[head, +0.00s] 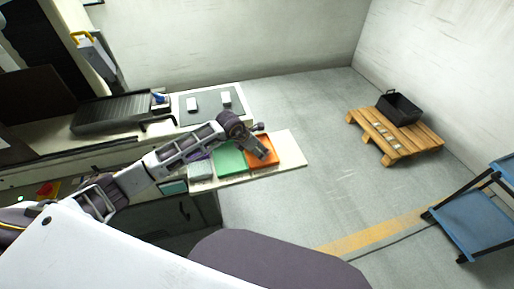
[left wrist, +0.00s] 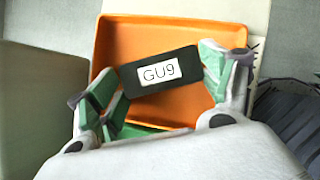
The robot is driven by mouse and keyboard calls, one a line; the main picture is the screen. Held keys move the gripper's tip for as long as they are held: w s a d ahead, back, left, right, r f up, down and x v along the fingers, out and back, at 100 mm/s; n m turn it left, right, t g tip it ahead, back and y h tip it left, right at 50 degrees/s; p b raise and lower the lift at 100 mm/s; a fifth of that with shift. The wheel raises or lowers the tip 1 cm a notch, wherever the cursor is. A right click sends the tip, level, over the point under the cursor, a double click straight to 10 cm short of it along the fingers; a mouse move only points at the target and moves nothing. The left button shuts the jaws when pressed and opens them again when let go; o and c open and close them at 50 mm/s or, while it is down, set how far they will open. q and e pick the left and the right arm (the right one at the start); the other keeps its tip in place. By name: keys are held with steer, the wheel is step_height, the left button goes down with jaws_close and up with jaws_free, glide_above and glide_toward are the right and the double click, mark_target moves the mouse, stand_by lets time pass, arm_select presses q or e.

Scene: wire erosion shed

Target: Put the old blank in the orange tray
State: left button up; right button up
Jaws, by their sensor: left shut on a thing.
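My left gripper (head: 263,151) reaches over the orange tray (head: 268,160) on the bench's right part. In the left wrist view its green-padded fingers are shut on a dark block (left wrist: 130,76) with a white label reading GU9, which appears to be the blank. The block is tilted slightly in the picture. The orange tray (left wrist: 180,32) shows behind it, and its floor looks empty where visible. The lower part of the tray is hidden by my gripper. I cannot tell the gap between block and tray floor. My right gripper is not in view.
A green tray (head: 230,160) lies left of the orange one, with a light grey item (head: 200,171) further left. Two pale blocks (head: 192,103) (head: 226,98) sit on a grey mat (head: 208,110) behind. A pallet (head: 398,149) with a black crate (head: 399,107) stands across open floor.

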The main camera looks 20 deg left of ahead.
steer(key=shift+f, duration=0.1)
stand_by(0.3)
arm_select(q)
steer(key=o, duration=1.2)
steer(key=shift+f, duration=0.1)
steer(key=shift+o, duration=0.9)
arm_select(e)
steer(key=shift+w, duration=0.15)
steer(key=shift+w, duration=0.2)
